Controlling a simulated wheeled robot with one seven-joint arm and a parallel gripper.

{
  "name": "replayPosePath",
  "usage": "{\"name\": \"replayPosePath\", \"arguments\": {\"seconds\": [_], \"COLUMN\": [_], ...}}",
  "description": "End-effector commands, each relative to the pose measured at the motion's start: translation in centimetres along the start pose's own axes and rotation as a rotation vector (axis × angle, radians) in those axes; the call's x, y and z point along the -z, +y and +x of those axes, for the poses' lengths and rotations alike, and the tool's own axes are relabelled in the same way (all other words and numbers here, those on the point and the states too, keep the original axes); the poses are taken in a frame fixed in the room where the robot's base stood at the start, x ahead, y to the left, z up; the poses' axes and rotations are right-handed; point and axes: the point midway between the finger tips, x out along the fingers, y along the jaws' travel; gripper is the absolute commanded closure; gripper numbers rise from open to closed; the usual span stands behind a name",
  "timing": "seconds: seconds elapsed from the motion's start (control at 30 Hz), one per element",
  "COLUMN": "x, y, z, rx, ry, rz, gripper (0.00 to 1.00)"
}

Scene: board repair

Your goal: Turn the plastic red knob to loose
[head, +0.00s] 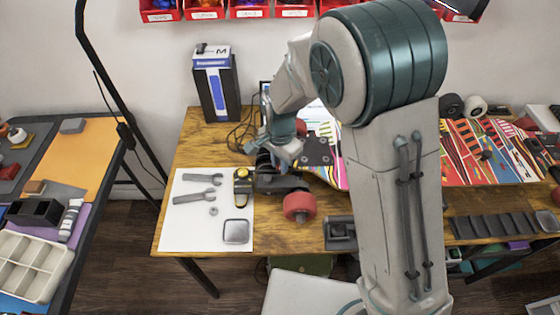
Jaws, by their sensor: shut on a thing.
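A skateboard with a bright graphic deck (326,118) lies on the wooden table, partly behind my arm. Its dark metal truck (279,183) faces me, with a red wheel (299,206) at its near end. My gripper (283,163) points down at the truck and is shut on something. My gripper's own body hides what lies between its fingers. No red knob can be made out apart from the red wheels; it may be hidden at the gripper.
A white sheet (190,232) at left holds two wrenches (197,196), a nut, a yellow-black tool (242,187) and a metal dish (236,231). A blue-white box (215,85) stands behind. A grey block (340,233) sits near the front edge.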

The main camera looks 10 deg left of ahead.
Motion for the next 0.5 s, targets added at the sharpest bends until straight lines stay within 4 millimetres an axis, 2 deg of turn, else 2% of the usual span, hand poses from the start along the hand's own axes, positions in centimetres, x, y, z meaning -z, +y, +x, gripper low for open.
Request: {"name": "replayPosePath", "arguments": {"seconds": [0.27, 0.5], "x": [0.05, 0.05], "y": [-0.06, -0.09], "z": [0.06, 0.07], "rx": [0.002, 0.003], "ry": [0.001, 0.001], "rz": [-0.094, -0.282], "gripper": [1.00, 1.00]}}
